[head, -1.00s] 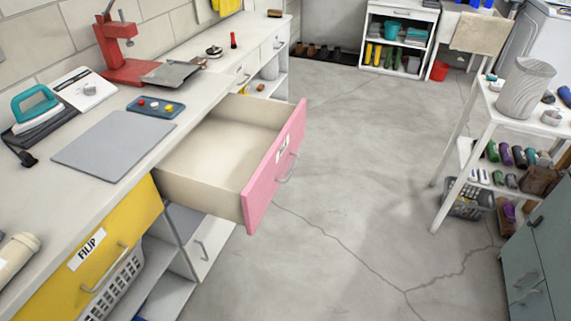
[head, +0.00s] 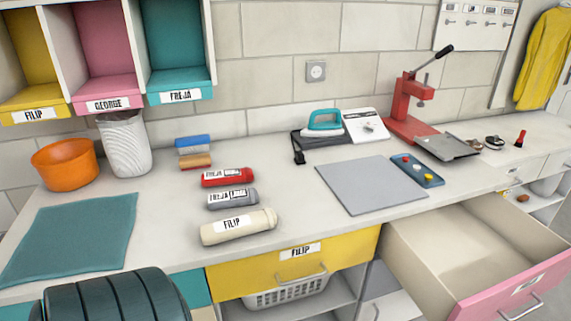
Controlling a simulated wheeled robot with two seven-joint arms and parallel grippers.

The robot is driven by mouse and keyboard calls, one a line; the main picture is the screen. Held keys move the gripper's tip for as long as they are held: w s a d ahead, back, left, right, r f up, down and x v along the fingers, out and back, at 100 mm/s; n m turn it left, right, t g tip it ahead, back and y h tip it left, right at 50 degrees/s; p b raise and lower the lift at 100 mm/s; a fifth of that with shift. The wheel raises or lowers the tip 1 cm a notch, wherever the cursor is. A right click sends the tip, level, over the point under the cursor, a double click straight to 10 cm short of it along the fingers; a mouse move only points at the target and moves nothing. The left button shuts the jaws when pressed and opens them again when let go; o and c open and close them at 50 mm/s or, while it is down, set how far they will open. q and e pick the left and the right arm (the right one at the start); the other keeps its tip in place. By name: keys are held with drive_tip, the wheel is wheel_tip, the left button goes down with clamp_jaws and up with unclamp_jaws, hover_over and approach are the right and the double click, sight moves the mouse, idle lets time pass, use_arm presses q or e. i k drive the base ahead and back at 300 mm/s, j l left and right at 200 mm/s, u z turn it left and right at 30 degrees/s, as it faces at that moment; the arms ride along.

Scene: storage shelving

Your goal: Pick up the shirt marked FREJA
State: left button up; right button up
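I see no shirt with a FREJA mark in the head view. A plain teal cloth (head: 72,235) lies flat on the left of the counter, with no readable mark. A teal cubby (head: 178,45) at the upper left bears a FREJA label and looks empty. A red bottle (head: 228,177) and a grey bottle (head: 233,197) lie on the counter with labels that seem to read FREJA. A yellow garment (head: 545,60) hangs at the upper right, with no mark visible. Neither gripper is in view.
The pink drawer (head: 455,245) stands open and empty at the right, jutting from the counter (head: 290,225). A cream FILIP bottle (head: 240,226), orange bowl (head: 66,165), white bin (head: 124,145), iron (head: 325,122) and red press (head: 410,110) occupy the counter. The yellow FILIP drawer (head: 290,272) is shut.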

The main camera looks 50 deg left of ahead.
sight(245, 175)
drive_tip(key=u, duration=1.95)
